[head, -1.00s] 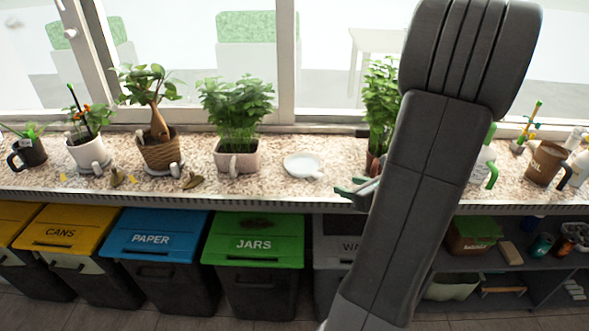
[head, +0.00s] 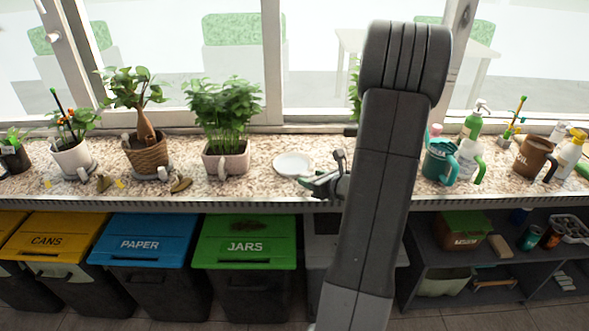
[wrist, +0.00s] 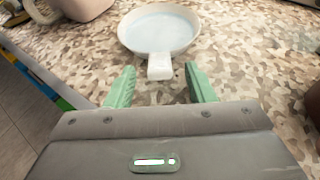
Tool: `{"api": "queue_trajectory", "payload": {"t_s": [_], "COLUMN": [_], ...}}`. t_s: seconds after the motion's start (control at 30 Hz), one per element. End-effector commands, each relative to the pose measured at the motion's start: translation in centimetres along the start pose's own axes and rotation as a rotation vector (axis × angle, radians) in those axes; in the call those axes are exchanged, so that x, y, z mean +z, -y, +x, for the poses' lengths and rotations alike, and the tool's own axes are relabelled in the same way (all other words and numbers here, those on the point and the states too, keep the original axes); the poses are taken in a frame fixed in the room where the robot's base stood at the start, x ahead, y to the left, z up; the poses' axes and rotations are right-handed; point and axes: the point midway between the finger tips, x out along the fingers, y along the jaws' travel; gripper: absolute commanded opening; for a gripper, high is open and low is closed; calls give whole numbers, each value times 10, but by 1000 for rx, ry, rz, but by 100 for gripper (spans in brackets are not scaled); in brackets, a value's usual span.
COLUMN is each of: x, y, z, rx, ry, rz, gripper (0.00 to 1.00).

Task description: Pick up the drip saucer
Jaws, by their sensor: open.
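The drip saucer (head: 292,163) is a shallow round white dish lying on the speckled counter, right of the pink-potted plant. In the wrist view the saucer (wrist: 160,30) has a short handle tab (wrist: 160,67) pointing toward my gripper. My gripper (wrist: 158,84) is open and empty. Its two green fingers lie either side of the line of the handle, just short of the saucer. In the head view my gripper (head: 318,182) is close to the saucer's right front side, partly hidden by my arm.
A leafy plant in a pink pot (head: 227,160) stands left of the saucer. Behind my arm another plant is mostly hidden. A teal mug (head: 438,164) and bottles stand farther right. The speckled counter (head: 262,180) is clear around the saucer; bins stand below its front edge.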

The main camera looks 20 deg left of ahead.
Motion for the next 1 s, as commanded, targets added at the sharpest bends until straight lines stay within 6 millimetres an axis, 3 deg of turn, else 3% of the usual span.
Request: {"api": "queue_trajectory", "payload": {"t_s": [0.1, 0.33, 0.6, 0.87, 1.0], "x": [0, 1, 1, 2, 16], "y": [0, 0, 0, 0, 0], "z": [15, 17, 16, 16, 11], "rx": [1, -1, -1, -1, -1], "ry": [0, 0, 0, 1, 3], "rz": [-1, 0, 0, -1, -4], "gripper": [49, 49, 0, 0, 0]}}
